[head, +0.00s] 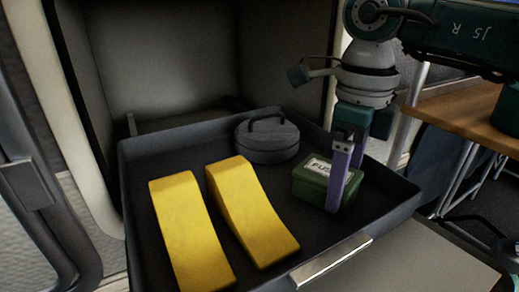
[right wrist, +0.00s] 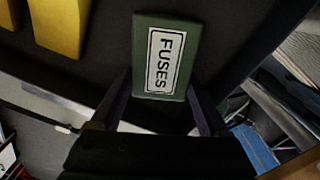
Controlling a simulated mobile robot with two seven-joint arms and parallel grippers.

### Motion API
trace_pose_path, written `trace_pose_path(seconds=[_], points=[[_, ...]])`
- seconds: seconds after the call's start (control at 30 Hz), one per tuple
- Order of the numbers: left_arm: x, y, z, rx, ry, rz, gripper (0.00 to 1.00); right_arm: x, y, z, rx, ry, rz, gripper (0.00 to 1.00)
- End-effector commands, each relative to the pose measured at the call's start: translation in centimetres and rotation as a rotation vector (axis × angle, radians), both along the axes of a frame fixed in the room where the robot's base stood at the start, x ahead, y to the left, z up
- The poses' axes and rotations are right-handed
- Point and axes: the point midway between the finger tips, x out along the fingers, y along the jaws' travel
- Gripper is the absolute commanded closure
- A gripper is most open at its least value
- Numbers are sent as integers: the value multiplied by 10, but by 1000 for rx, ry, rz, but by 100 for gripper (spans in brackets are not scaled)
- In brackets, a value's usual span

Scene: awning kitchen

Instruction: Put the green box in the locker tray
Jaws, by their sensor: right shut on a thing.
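The green box (head: 312,190), with a white label reading FUSES, is at the right side of the dark locker tray (head: 391,206). In the right wrist view the green box (right wrist: 187,60) shows its labelled top between the fingers. My right gripper (head: 342,190) reaches down from above and is shut on the box, with a purple finger across its near side. Its fingers also show in the right wrist view (right wrist: 160,108). The box is inside the tray walls; I cannot tell whether its underside touches the tray floor. My left gripper is not in view.
Two yellow wedges (head: 188,230) (head: 250,210) lie in the left and middle of the tray. A round grey lidded thing (head: 267,140) with a handle stands at the back. The tray extends from an open locker (head: 165,60). A wooden table (head: 465,112) is at right.

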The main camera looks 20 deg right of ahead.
Motion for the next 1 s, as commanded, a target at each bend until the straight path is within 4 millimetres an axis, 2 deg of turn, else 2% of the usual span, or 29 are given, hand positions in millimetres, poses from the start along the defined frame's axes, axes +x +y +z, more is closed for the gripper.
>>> trace_pose_path(seconds=[0.23,0.27,0.43,0.67,0.77,0.87,1.0], points=[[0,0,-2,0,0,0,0,1,0,-2,1,-2,0,84],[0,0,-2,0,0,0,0,0,0,-2,1,-2,0,20],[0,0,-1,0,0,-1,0,0,0,-1,0,-1,0,1],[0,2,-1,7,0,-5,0,0,0,-1,0,-1,0,0],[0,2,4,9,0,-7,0,0,0,5,0,-1,0,0],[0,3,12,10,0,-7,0,1,0,21,1,-4,2,0],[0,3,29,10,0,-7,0,2,0,54,1,-5,1,0]])
